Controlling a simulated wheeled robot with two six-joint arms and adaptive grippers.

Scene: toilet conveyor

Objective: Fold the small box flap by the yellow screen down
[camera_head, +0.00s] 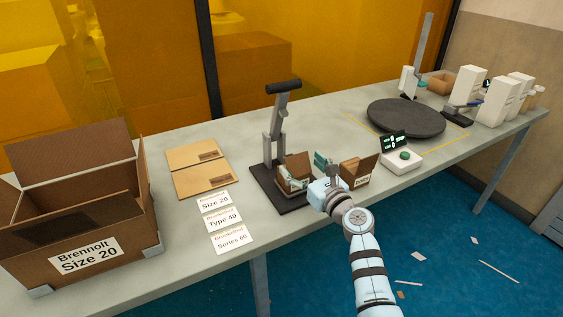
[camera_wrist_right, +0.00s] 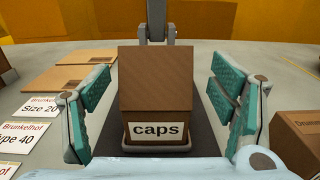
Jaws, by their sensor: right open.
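A small brown box labelled "caps" (camera_wrist_right: 155,80) stands on a dark base plate (camera_head: 285,203) in front of the upright press. In the head view, a brown panel of this box (camera_head: 295,164) rises on the side towards the yellow screen (camera_head: 250,70). My right gripper (camera_head: 306,172) is open. In the wrist view its teal-padded fingers (camera_wrist_right: 158,108) stand apart on either side of the box, with visible gaps. The gripper partly hides the box in the head view, so I cannot tell how each flap lies. My left gripper is not in view.
The press (camera_head: 275,125) stands behind the box. Another small open box (camera_head: 365,168) sits close to the right. A control unit (camera_head: 402,157) and dark turntable (camera_head: 405,117) lie farther right. Flat cartons (camera_head: 200,180), labels (camera_head: 222,218) and a large open box (camera_head: 100,225) are left.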

